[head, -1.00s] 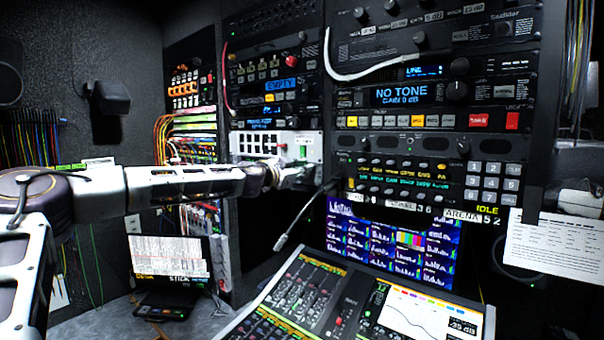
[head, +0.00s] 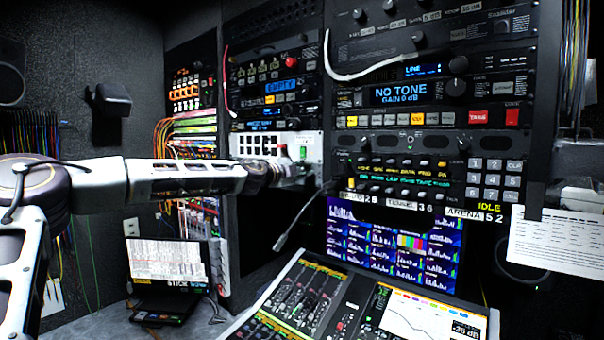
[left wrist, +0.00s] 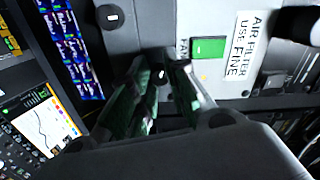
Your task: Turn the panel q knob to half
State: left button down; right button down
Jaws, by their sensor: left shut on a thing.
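A dark knob with a white mark (left wrist: 158,75) sits on a light grey panel (left wrist: 215,15) in the left wrist view. I take it as the panel q knob, though I can read no such label. My left gripper (left wrist: 161,84) has one finger on each side of it and is shut on it. In the head view my left gripper (head: 304,177) reaches the lower part of the white panel (head: 250,144) and hides the knob. My right gripper is in neither view.
A second dark knob (left wrist: 110,17) and a green FAN switch (left wrist: 208,48) flank the held knob.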

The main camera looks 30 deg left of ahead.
pick_arm(q)
jog(key=m+b, duration=0.1)
jog(key=m, duration=0.5)
jog(key=shift+f+b, duration=0.15)
jog(key=shift+b, duration=0.25)
jog(key=m+b, duration=0.1)
jog(key=m, duration=0.3)
jog(key=shift+d+f+m+b, duration=0.1)
jog(key=shift+m+b, duration=0.9)
jog(key=shift+m, duration=0.8)
jog(key=c, duration=1.3)
grip_release()
jog(key=shift+c, duration=0.2)
